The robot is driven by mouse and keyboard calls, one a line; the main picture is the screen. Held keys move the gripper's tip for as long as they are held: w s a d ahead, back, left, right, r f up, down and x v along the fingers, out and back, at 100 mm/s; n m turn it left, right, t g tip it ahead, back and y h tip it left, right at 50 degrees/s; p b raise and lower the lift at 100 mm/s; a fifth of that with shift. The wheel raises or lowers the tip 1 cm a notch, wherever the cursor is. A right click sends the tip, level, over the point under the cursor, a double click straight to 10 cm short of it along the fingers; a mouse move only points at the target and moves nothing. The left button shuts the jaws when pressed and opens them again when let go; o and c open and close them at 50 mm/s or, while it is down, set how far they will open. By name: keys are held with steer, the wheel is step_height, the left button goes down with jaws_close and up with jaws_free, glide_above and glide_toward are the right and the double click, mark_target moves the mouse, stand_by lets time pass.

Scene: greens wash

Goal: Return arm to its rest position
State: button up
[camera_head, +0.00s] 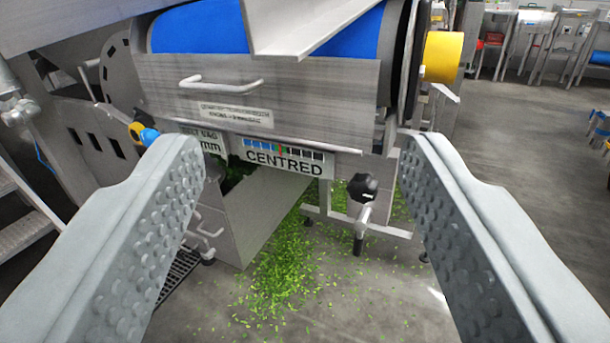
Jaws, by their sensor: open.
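My gripper (303,140) is open, with its two grey, studded fingers wide apart at the left and right of the view. Nothing is between the fingers. Beyond them stands a steel machine (330,85) with a blue belt (200,28) on top. A gauge labelled CENTRED (285,158) hangs under its front panel, with a red and green mark near the middle of its scale. A black knob (362,187) on a metal stem sits below and right of the gauge. The fingers appear apart from the knob and the machine. The rest of my arm is not in view.
Green leaf bits (283,262) lie scattered on the floor under the machine. A yellow roller end (442,57) sticks out at the machine's right. Metal steps (25,225) stand at the left. The grey floor (530,165) at the right is mostly clear, with equipment further back.

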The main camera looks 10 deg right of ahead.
steer(key=s+d+r+n+y, duration=0.1)
steer(key=s+r, duration=0.2)
steer(key=s, duration=0.5)
steer(key=s+r+y, duration=0.1)
steer(key=s+r, duration=0.2)
steer(key=s, duration=0.5)
steer(key=s+d+r+n+g+y, duration=0.1)
steer(key=s+r, duration=0.2)
steer(key=s, duration=0.6)
steer(key=shift+d+r+n, duration=0.15)
steer(key=shift+d+n, duration=0.15)
stand_by(5.2)
